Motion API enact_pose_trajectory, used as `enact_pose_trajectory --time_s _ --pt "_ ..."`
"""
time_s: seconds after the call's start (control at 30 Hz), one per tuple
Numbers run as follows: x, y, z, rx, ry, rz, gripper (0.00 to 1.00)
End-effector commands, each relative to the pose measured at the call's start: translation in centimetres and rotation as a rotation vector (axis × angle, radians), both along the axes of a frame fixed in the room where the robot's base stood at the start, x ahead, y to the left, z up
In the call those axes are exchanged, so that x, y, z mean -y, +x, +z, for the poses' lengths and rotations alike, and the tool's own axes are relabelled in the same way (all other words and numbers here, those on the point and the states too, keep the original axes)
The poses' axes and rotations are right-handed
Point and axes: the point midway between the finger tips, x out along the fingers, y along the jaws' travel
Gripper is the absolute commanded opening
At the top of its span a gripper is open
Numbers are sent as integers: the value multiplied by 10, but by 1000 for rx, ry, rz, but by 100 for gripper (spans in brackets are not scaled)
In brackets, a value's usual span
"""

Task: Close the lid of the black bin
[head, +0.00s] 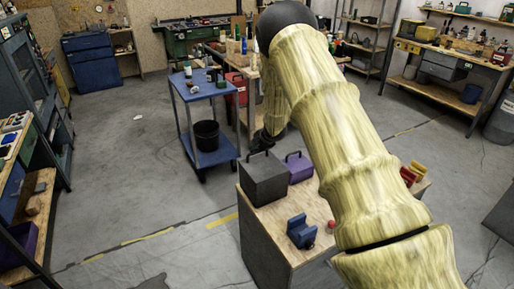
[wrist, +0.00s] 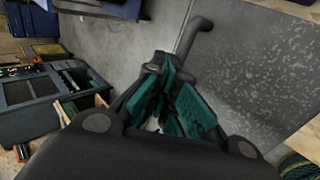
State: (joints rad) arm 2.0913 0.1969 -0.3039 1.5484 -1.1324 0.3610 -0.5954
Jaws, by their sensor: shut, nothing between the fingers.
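A dark grey box-shaped bin (head: 264,184) stands on the wooden top of a low cabinet in the head view. It is the nearest match to the black bin. Its top looks flat, with a dark handle; I cannot tell whether there is a gap under the lid. My gripper (head: 262,141) is just above and behind the bin's top, partly hidden by my arm. In the wrist view a dark speckled panel (wrist: 262,75), probably the bin, fills the right side, with a bent black handle (wrist: 196,34) beside my gripper (wrist: 164,68). The teal finger pads are together and hold nothing.
A purple box (head: 299,167) with a handle stands right beside the bin. A blue block-like holder (head: 300,232) and a small red object (head: 331,226) lie in front on the cabinet top. A blue cart (head: 212,151) with a black bucket (head: 207,135) stands behind.

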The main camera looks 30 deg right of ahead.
Motion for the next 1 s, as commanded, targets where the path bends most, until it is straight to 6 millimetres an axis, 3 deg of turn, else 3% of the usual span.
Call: enact_pose_trajectory --time_s 0.57,1.0 --pt "0 0 2 -1 0 0 0" --pt "-1 -5 44 1 1 2 0"
